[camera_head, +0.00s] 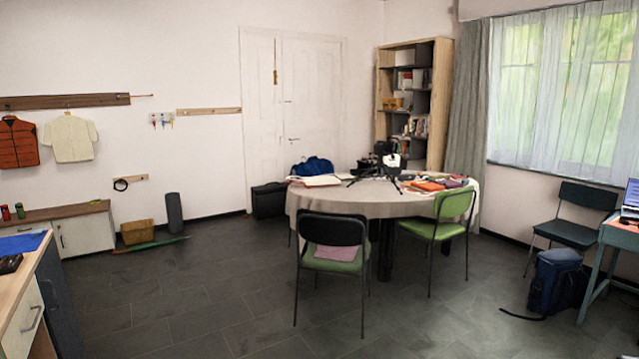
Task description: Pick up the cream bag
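I cannot make out a clear cream bag. A flat cream item (321,181) lies on the left part of the round table (335,203), in front of a blue bag (313,166); it is too small to tell whether it is a bag. The table has a beige cloth and stands in the middle of the room, some way off. A cream knitted top (70,138) hangs on the left wall. Neither of my grippers is in view.
A dark chair (334,231) with a green seat and a green chair (453,207) stand before the table. A tripod and folded cloths cover its top. A blue backpack (558,282) is on the floor at right. The dark tiled floor is clear at left and front.

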